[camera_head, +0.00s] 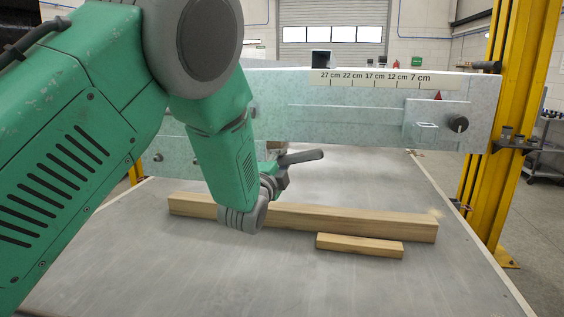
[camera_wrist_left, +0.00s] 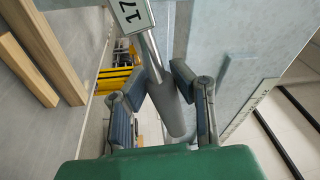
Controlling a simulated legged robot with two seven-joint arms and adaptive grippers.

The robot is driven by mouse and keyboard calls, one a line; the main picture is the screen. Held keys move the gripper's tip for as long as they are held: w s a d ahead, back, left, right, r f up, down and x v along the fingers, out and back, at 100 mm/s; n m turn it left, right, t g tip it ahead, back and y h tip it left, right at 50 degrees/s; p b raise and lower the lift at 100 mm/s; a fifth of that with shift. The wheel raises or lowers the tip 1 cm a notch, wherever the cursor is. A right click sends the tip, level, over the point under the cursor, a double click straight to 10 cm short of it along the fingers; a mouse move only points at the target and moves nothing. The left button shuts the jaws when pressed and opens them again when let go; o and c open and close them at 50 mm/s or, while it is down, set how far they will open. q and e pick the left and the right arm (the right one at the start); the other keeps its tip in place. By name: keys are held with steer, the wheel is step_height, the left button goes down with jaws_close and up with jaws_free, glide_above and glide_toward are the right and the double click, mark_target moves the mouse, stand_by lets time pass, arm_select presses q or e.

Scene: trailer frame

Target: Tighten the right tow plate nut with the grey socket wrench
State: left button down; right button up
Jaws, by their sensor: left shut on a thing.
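My left gripper (camera_head: 278,172) is in front of the pale beam, above the table. It is shut on the grey socket wrench (camera_head: 303,157), whose handle sticks out to the right. In the left wrist view my gripper's fingers (camera_wrist_left: 165,108) close on both sides of the wrench's dark grey handle (camera_wrist_left: 172,110); its bright shaft runs up beside a white tag reading 17. The socket end is not clear. The right tow plate (camera_head: 412,133) is on the beam's right end, with the dark round nut (camera_head: 458,124) there. The wrench is well left of and apart from it. My right gripper is out of view.
A long wooden beam (camera_head: 350,221) and a short block (camera_head: 360,245) lie on the grey table (camera_head: 240,285). A yellow post (camera_head: 507,130) stands at the right. A scale strip (camera_head: 385,79) marked in cm tops the pale beam (camera_head: 350,125). The space before the plate looks clear.

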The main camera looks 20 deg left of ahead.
arm_select(q)
steer(key=shift+w+d+f+m+b, duration=0.15)
steer(key=shift+f+m+b, duration=0.3)
steer(key=shift+f+m, duration=0.45)
